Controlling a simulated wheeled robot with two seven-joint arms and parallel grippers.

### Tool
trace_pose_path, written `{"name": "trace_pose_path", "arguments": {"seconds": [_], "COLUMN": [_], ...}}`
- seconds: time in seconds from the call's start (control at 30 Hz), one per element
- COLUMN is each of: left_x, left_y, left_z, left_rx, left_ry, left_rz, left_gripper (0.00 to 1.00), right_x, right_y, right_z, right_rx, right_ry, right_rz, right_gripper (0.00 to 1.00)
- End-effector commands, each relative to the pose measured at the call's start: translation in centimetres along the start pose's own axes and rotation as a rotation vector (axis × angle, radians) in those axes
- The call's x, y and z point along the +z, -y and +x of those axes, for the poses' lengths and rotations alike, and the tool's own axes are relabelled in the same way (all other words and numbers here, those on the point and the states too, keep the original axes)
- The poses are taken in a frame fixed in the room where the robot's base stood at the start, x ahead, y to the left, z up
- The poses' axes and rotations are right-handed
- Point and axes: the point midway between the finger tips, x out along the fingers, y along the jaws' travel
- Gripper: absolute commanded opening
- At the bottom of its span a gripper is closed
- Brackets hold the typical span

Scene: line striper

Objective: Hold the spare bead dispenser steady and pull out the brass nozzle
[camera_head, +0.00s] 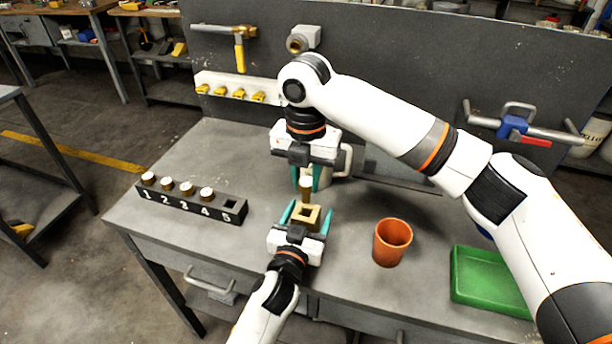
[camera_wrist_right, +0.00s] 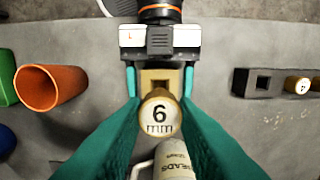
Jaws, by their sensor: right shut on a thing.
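A brass nozzle (camera_head: 305,193) with a white cap is held between the teal fingers of my right gripper (camera_head: 306,180). In the right wrist view the nozzle's cap (camera_wrist_right: 159,114) reads "6 mm". Below it is a tan block (camera_head: 296,222) with a dark square hole. The hole shows clear, and the nozzle appears above it. My left gripper (camera_head: 307,214) has one finger on each side of the block; firm contact is unclear. A white canister with a handle (camera_head: 347,160), marked "BEADS" in the right wrist view (camera_wrist_right: 172,158), is partly hidden behind my right gripper. I cannot tell whether block and canister are joined.
A black numbered rack (camera_head: 190,203) at the left holds several white-capped brass pieces; slot 5 is empty. An orange cup (camera_head: 391,243) and a green tray (camera_head: 487,279) stand at the right. Yellow pieces hang on a white rail (camera_head: 230,85) behind.

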Motion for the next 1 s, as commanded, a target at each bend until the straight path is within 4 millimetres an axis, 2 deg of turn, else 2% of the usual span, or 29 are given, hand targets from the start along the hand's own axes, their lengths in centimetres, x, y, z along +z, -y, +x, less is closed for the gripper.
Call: {"name": "trace_pose_path", "arguments": {"seconds": [0.23, 0.33, 0.8, 1.0], "left_x": [0.0, -0.1, -0.1, -0.1], "left_y": [0.0, 0.0, 0.0, 0.0], "left_z": [-0.1, -0.9, -10.1, -11.8], "left_rx": [0.000, 0.000, 0.001, 0.001], "left_ry": [0.000, -0.001, -0.003, -0.001], "left_rz": [0.000, -0.001, -0.002, 0.000], "left_gripper": [0.71, 0.71, 0.71, 0.71], "right_x": [0.0, 0.0, 0.0, 0.0], "right_y": [0.0, 0.0, 0.0, 0.0], "right_z": [0.0, 0.0, 0.0, 0.0], "right_rx": [0.000, 0.000, 0.000, 0.000], "right_ry": [0.000, 0.000, 0.000, 0.000], "right_rz": [0.000, 0.000, 0.000, 0.000], "right_gripper": [0.06, 0.06, 0.06, 0.06]}}
